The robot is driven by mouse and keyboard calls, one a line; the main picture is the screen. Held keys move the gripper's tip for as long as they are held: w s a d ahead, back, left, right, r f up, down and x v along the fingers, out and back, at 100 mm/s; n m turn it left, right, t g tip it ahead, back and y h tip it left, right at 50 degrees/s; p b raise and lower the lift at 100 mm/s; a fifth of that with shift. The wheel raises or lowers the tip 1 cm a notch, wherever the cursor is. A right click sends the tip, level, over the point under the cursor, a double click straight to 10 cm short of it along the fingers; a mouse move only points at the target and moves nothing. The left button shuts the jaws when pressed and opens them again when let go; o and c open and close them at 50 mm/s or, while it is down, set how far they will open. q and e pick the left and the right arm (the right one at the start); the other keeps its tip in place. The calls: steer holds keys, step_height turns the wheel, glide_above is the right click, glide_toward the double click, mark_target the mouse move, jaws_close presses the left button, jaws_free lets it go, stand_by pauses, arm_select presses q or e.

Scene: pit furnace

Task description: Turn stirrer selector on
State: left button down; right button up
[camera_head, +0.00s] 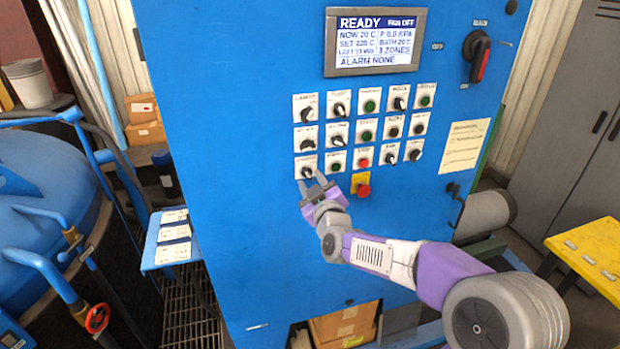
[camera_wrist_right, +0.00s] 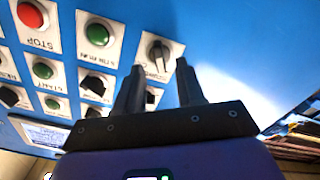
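The blue control panel (camera_head: 240,120) carries rows of black selector knobs and push buttons. My right gripper (camera_head: 312,181) is just below and in front of the bottom-left selector (camera_head: 306,172). In the wrist view that black selector knob (camera_wrist_right: 158,52) shows just beyond and between the spread fingertips (camera_wrist_right: 159,68). The fingers are open with nothing between them; I cannot tell whether they touch the knob. The selector's label is too blurred to read surely, so I cannot confirm that it is the stirrer selector. My left gripper is not in view.
A display (camera_head: 375,42) reads READY. A red emergency button (camera_head: 363,190) on a yellow plate sits right of my gripper. A red stop button (camera_wrist_right: 30,15) and green button (camera_wrist_right: 98,34) are near. A blue vessel (camera_head: 50,210) stands left, a yellow table (camera_head: 590,255) right.

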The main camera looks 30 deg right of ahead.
mark_target(308, 174)
steer(key=shift+x, duration=1.1)
jaws_close()
